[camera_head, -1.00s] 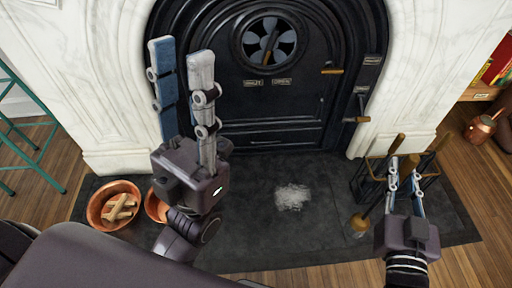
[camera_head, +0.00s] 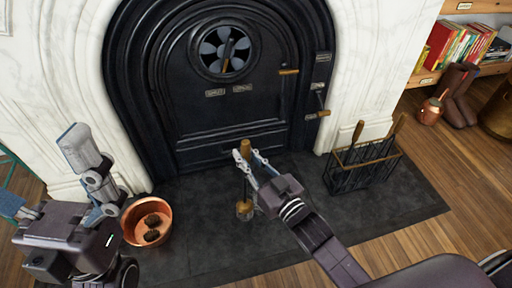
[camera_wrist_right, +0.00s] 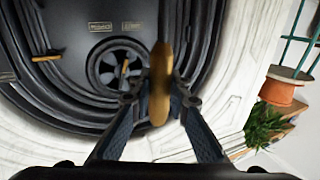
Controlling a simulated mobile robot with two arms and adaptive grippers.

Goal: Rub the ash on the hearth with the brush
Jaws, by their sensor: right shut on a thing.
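The brush (camera_head: 245,203) is upright over the hearth (camera_head: 330,222) in front of the black stove door, its wooden handle in my right gripper (camera_head: 249,157). The right fingers are shut on the handle, which also shows between them in the right wrist view (camera_wrist_right: 160,85). The brush head is at or just above the dark slab; I cannot tell whether it touches. No pale ash patch can be made out now; the brush and right gripper cover part of that area. My left gripper (camera_head: 42,170) is at the left, empty, its fingers spread apart.
A copper bowl (camera_head: 128,228) with pinecones sits on the hearth beside my left gripper. A black tool rack (camera_head: 362,175) stands on the right, near the marble surround. A copper pot (camera_head: 430,112) and bookshelf are further right.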

